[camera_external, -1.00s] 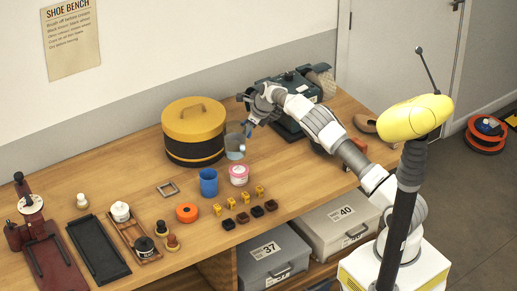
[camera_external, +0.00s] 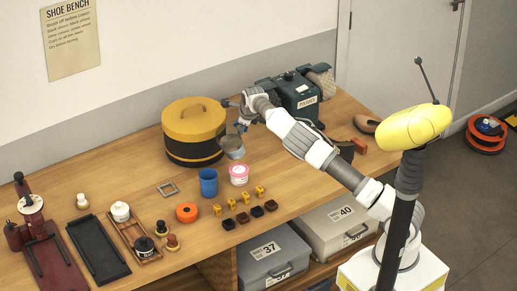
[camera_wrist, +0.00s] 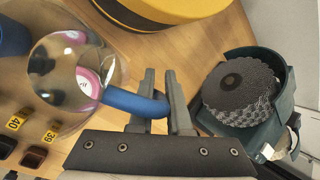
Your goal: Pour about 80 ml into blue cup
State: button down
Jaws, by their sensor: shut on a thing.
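The blue cup (camera_external: 208,182) stands upright on the wooden bench. It shows only partly at the left edge of the wrist view (camera_wrist: 10,38). My gripper (camera_external: 242,122) is shut on the blue handle (camera_wrist: 135,101) of a clear jug (camera_external: 233,146). The jug is held tilted above the bench, behind and to the right of the cup, apart from it. In the wrist view the clear jug body (camera_wrist: 60,60) lies left of my gripper (camera_wrist: 160,85). I cannot tell the liquid level, and no stream shows. The inside of the cup is not clear.
A yellow and black round box (camera_external: 193,130) stands close behind. Small yellow blocks (camera_external: 231,203), an orange ring (camera_external: 187,213) and a metal frame (camera_external: 168,189) lie nearby. A green machine (camera_external: 297,90) is behind right.

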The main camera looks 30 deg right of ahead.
aim_at(232, 127)
jog(key=shift+s+a+r+n+t+h+b, duration=0.15)
jog(key=shift+a+r+t+h+b, duration=0.15)
jog(key=shift+a+h, duration=0.2)
jog(key=shift+s+a+r+n+t+h+b, duration=0.15)
jog(key=shift+s+a+n+h+b, duration=0.1)
jog(key=shift+a+h, duration=0.25)
jog(key=shift+s+a+r+n+t+h+b, duration=0.1)
jog(key=shift+a+r+t+h+b, duration=0.2)
jog(key=shift+a+h, duration=0.15)
jog(key=shift+a+r+h, duration=0.1)
jog(key=shift+a+h, duration=0.05)
jog(key=shift+h, duration=0.3)
jog(key=shift+s+a+r+t+h, duration=0.1)
jog(key=shift+a+r+t+h, duration=0.05)
jog(key=shift+t+h, duration=0.15)
jog(key=shift+s+a+r+n+t+h, duration=0.1)
jog(key=shift+a+r+n+t+h, duration=0.15)
jog(key=shift+n+h, duration=0.15)
jog(key=shift+s+a+r+h+b, duration=0.15)
jog(key=shift+a+h+b, duration=0.35)
jog(key=shift+b, duration=0.75)
dwell(0.7)
